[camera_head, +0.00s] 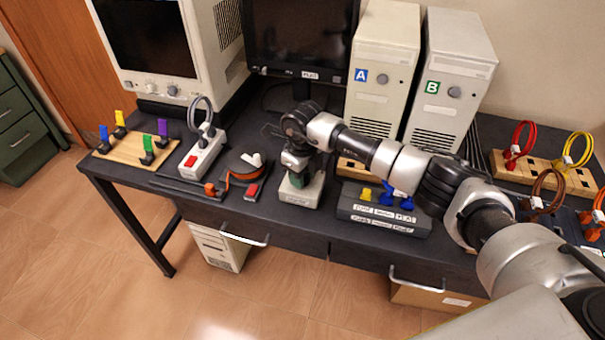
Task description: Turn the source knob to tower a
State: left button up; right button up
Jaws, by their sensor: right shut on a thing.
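Tower A (382,60), with a blue A label, stands at the back of the desk. Tower B (452,75), with a green B label, stands to its right. My left gripper is not in view.
A power strip (203,157) and a dark base with an orange strap (248,173) lie left of the box. A grey panel (380,213) with yellow and blue knobs stands right of it, under my right arm. A monitor (302,38) stands behind. Drawer handles jut from the desk front.

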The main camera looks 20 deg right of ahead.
jog(key=n+b, duration=0.3)
jog(key=shift+f+n+b, duration=0.2)
jog(key=shift+n+b, duration=0.1)
jog(key=n+b, duration=0.3)
jog(key=n, duration=0.1)
jog(key=shift+b, duration=0.3)
jog(key=n+b, duration=0.3)
jog(key=n, duration=0.2)
jog(key=shift+r, duration=0.1)
jog(key=n+b, duration=0.2)
jog(key=n, duration=0.2)
jog(key=shift+r, duration=0.1)
jog(key=shift+n+b, duration=0.3)
jog(key=shift+n, duration=0.4)
jog(key=o, duration=0.9)
